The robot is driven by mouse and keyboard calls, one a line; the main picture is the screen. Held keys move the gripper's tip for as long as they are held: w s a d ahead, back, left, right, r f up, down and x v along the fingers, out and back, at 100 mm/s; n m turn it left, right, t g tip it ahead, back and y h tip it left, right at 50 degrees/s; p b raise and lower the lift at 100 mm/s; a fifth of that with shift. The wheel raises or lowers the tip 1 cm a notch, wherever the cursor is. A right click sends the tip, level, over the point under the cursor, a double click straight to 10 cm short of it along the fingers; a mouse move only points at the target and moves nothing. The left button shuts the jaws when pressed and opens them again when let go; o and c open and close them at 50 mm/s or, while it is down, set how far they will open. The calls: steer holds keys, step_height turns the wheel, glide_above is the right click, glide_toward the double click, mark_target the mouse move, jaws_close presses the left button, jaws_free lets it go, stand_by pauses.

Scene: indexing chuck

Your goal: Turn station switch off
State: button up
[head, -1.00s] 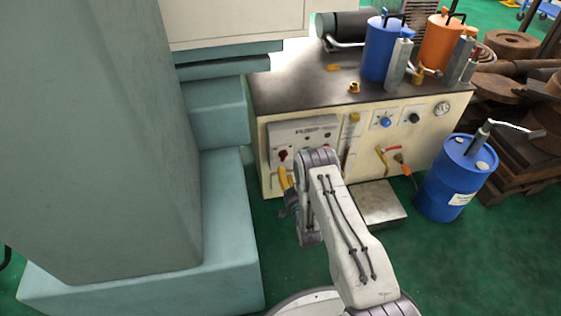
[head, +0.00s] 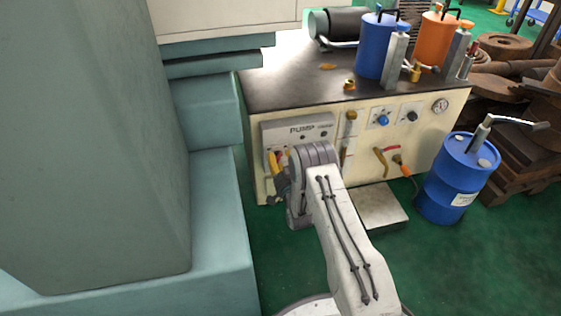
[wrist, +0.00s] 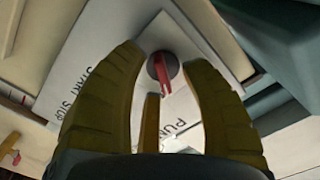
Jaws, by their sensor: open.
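The station switch (wrist: 160,68) is a red handle on a round dark grey base, set on a pale panel. In the wrist view it lies between the tips of my gripper (wrist: 161,58). The yellow-brown fingers are spread apart, one on each side of the switch, with a third finger below. I cannot tell whether any finger touches it. In the head view my gripper (head: 276,164) is at the left part of the pump panel (head: 290,130), and the gripper and my arm mostly hide the switch there.
A large teal machine column (head: 90,140) stands close on the left. On the pump cabinet (head: 300,75) stand a blue canister (head: 375,48) and an orange canister (head: 436,42). A blue drum (head: 452,180) stands at the right. Green floor is clear in front.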

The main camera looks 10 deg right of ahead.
steer(key=shift+o, duration=0.3)
steer(key=shift+w, duration=0.25)
jaws_close()
